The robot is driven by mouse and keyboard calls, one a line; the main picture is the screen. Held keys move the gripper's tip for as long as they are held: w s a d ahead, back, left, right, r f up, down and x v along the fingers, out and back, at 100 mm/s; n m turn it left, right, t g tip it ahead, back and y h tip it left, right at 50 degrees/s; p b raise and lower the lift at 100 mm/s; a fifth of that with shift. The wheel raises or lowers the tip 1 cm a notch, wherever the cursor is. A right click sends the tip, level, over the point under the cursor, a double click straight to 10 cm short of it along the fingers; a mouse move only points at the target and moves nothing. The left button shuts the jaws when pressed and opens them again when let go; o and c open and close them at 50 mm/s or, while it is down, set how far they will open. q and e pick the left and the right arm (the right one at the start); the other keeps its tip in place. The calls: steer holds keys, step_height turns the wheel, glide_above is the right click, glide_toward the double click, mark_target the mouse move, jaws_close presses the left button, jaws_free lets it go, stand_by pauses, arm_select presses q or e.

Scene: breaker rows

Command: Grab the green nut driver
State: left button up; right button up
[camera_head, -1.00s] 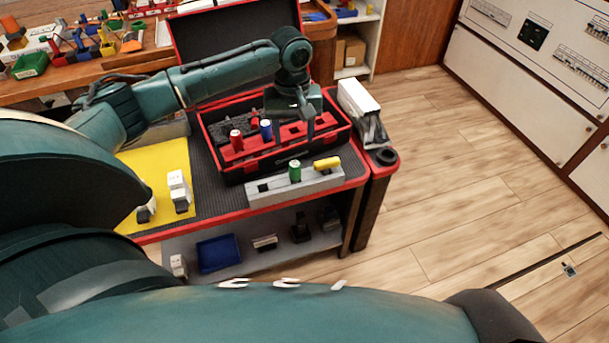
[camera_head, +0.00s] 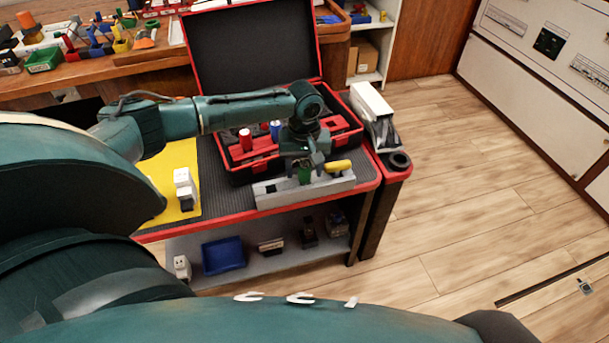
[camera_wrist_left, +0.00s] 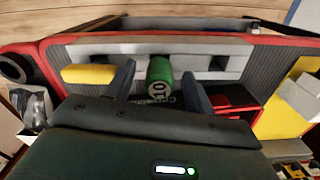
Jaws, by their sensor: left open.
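The green nut driver (camera_head: 304,174) stands upright in the grey holder (camera_head: 275,193) at the front of the cart. In the left wrist view its green handle (camera_wrist_left: 160,76), marked with a 10, shows between the two fingers. My left gripper (camera_head: 305,166) is open, with a finger on either side of the handle; I cannot tell whether either finger touches it. My right gripper is not in view.
Behind the holder is an open red-and-black toolbox (camera_head: 240,170) with a red-handled tool (camera_head: 245,139) and a blue one (camera_head: 275,129). A yellow mat (camera_head: 184,158) with white breakers (camera_head: 186,190) lies left. A white box (camera_head: 371,102) stands at the right edge.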

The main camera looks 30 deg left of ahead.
arm_select(q)
steer(key=c, duration=1.1)
steer(key=shift+r, duration=0.1)
